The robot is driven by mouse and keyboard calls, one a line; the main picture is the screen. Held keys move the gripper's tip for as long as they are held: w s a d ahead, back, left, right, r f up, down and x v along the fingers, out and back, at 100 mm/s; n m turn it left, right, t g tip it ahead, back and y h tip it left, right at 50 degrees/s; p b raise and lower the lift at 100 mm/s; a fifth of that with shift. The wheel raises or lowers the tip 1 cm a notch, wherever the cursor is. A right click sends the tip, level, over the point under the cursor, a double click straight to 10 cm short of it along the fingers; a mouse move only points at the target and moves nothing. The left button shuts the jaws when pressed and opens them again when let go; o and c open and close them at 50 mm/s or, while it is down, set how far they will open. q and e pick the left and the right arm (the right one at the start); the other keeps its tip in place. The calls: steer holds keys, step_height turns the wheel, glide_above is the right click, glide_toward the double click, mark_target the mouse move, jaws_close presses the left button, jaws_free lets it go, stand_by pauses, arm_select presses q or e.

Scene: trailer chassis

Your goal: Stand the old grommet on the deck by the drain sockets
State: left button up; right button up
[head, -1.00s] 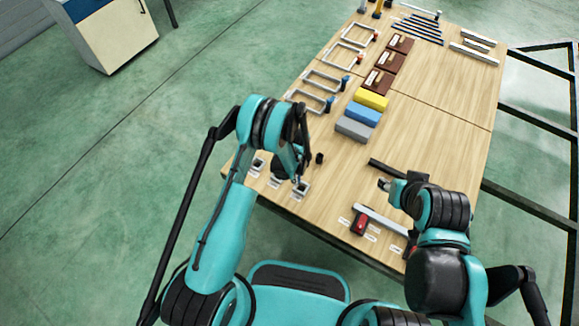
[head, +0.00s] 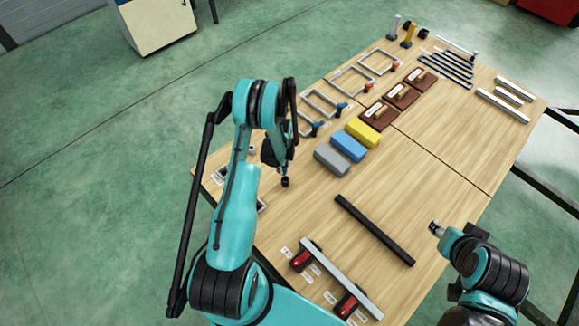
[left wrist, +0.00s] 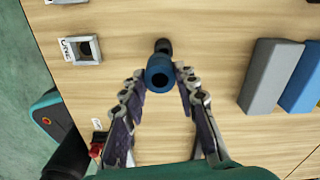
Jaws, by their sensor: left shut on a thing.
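My left gripper (head: 284,168) is low over the deck, a wooden table top (head: 310,215). In the left wrist view its fingertips (left wrist: 160,82) are shut on a blue, round, hollow grommet (left wrist: 158,66). A small black cylinder (head: 285,183) is directly below the fingertips and shows just beyond the blue grommet in the left wrist view (left wrist: 163,45); I cannot tell if they touch. A square metal drain socket (left wrist: 84,50) with a dark hole lies left of them, apart; another socket (head: 262,206) shows partly behind my left arm. My right gripper (head: 436,229) is over the table's right side, its jaws too small to judge.
Grey (head: 331,160), blue (head: 348,147) and yellow (head: 363,132) blocks stand in a row just right of the left gripper. A black bar (head: 374,230) and a silver bar on red clamps (head: 340,278) lie nearer. The deck's middle right is bare.

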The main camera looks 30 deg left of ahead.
arm_select(q)
steer(key=shift+w+a+f, duration=0.15)
steer(key=shift+a+f, duration=0.1)
steer(key=shift+a, duration=0.05)
steer(key=w+a+f+b, duration=0.1)
steer(key=a+f, duration=0.1)
steer(key=a, duration=0.1)
steer(key=w+a+f+b, duration=0.1)
steer(key=a+f, duration=0.1)
steer(key=a, duration=0.2)
steer(key=w+a+f+b, duration=0.1)
steer(key=a+f+b, duration=0.1)
steer(key=a, duration=0.1)
steer(key=shift+w+a+f, duration=0.25)
steer(key=shift+w+f, duration=0.05)
steer(key=shift+f, duration=0.1)
step_height(320, 180, down, 4)
steer(key=shift+b, duration=1.1)
steer(key=shift+r, duration=0.15)
steer(key=o, duration=1.1)
steer(key=shift+o, duration=0.2)
